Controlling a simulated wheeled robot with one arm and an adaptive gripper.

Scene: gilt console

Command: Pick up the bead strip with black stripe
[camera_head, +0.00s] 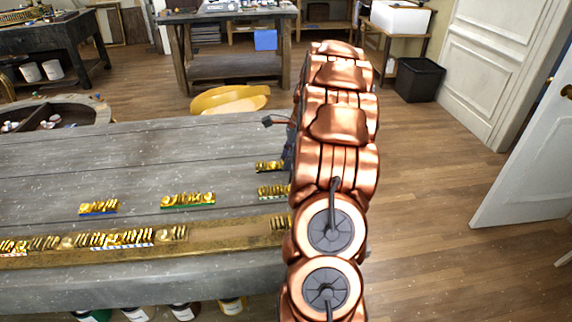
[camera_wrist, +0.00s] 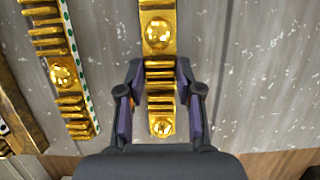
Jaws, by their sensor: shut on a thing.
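A gold bead strip (camera_wrist: 158,35) runs up the middle of the wrist view, with ridges and round domes. My gripper (camera_wrist: 160,76) is shut on it, with one dark finger on each side near the strip's near end. In the head view this strip (camera_head: 269,166) lies on the grey table, partly hidden by my arm; its edge looks dark there. No stripe shows on it from above. I cannot tell whether it is lifted. My gripper is mostly hidden behind my copper arm in the head view.
A gold strip with green dots on white (camera_wrist: 70,70) lies to the left of the held one. Blue-edged (camera_head: 98,208) and green-edged (camera_head: 188,200) strips lie farther left on the table (camera_head: 60,165). Several strips rest along the front gilt band (camera_head: 215,238). A yellow bowl-like seat (camera_head: 230,99) stands behind.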

